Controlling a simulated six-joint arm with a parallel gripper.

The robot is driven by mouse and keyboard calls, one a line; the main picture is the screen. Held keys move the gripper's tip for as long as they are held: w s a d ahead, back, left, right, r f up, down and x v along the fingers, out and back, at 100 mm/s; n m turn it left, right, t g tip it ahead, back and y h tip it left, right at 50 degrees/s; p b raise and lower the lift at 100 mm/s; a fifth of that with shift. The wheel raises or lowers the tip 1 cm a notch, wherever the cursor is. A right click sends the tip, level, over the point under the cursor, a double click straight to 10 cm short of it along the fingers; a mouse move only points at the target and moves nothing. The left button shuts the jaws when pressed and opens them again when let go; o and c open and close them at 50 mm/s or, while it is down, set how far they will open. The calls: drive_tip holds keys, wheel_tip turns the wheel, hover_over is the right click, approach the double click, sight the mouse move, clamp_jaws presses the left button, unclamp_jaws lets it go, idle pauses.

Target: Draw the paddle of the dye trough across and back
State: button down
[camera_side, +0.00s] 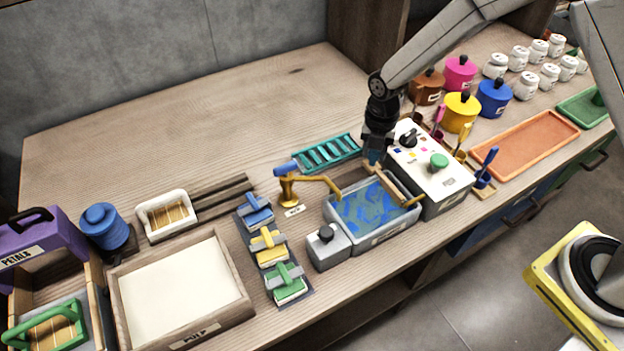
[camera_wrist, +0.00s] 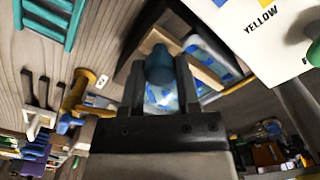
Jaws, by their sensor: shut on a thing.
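The dye trough (camera_side: 388,238) is a pale grey tray near the front edge of the bench, holding blue liquid with yellow-green swirls. A wooden paddle bar (camera_side: 398,187) lies across its right end; it also shows in the wrist view (camera_wrist: 205,66). My gripper (camera_side: 376,150) is over the back right of the trough. In the wrist view my gripper (camera_wrist: 160,75) is shut on a dark blue-teal handle (camera_wrist: 159,66) between its fingers. I cannot tell from the side view how the handle joins the bar.
A brass tap (camera_side: 290,188) with a blue handle stands left of the trough, its spout reaching toward it. A white control box (camera_side: 436,165) with knobs stands close on the right. A small grey box (camera_side: 328,246) touches the trough's left side. A teal rack (camera_side: 327,153) lies behind.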

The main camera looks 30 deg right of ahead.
drive_tip(key=a, duration=0.8)
drive_tip(key=shift+r, duration=0.1)
drive_tip(key=shift+a, duration=0.1)
drive_tip(key=shift+c, duration=1.6)
unclamp_jaws()
drive_tip(key=shift+r, duration=0.1)
wheel_tip(320, 180, up, 8)
drive_tip(key=shift+f, duration=0.2)
drive_tip(key=shift+d, duration=0.35)
